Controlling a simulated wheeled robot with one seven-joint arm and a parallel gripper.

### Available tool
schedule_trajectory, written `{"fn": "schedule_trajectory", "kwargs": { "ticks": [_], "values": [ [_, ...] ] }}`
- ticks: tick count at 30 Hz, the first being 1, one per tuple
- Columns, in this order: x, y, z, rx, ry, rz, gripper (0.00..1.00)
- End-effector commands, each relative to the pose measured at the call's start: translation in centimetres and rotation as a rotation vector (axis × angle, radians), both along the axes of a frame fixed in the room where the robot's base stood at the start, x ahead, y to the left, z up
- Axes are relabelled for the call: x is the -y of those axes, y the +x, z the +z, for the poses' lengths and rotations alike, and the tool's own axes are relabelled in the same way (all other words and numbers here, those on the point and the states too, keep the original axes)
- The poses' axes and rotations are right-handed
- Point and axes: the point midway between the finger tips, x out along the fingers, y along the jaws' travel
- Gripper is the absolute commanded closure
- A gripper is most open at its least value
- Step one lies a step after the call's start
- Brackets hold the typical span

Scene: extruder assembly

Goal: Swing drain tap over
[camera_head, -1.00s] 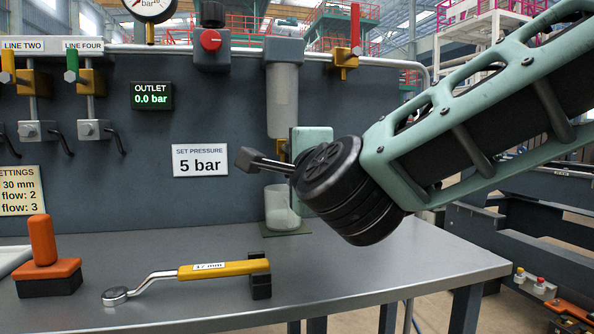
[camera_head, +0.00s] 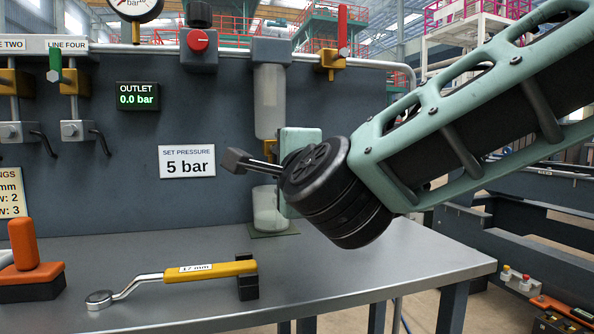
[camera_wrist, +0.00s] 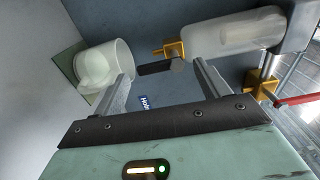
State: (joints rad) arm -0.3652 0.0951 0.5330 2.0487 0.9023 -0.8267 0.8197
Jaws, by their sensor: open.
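The drain tap has a yellow body (camera_wrist: 173,49) and a dark handle (camera_wrist: 158,68), seen in the wrist view under the clear filter bowl (camera_wrist: 232,32). My gripper (camera_wrist: 161,74) is open, with one finger to each side of the dark handle. Whether either finger touches it I cannot tell.
A red-handled valve (camera_head: 342,35) sits right of the bowl, and a regulator with a red knob (camera_head: 198,40) left of it. A yellow-handled wrench (camera_head: 215,270) rests on the bench, with an orange-handled block (camera_head: 30,270) farther left. The bench's right front (camera_head: 400,265) is clear.

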Motion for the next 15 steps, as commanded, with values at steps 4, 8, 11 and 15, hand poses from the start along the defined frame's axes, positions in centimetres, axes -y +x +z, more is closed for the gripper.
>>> {"fn": "schedule_trajectory", "kwargs": {
  "ticks": [4,8,11,15],
  "values": [
    [0.6,-2.2,0.3,0.002,-0.003,0.002,0.25],
    [1.4,-5.2,0.4,0.003,-0.002,0.004,0.25],
    [2.0,-7.5,0.4,0.004,-0.002,0.004,0.25],
    [3.0,-10.6,0.3,0.003,-0.001,0.004,0.25]
  ]
}}
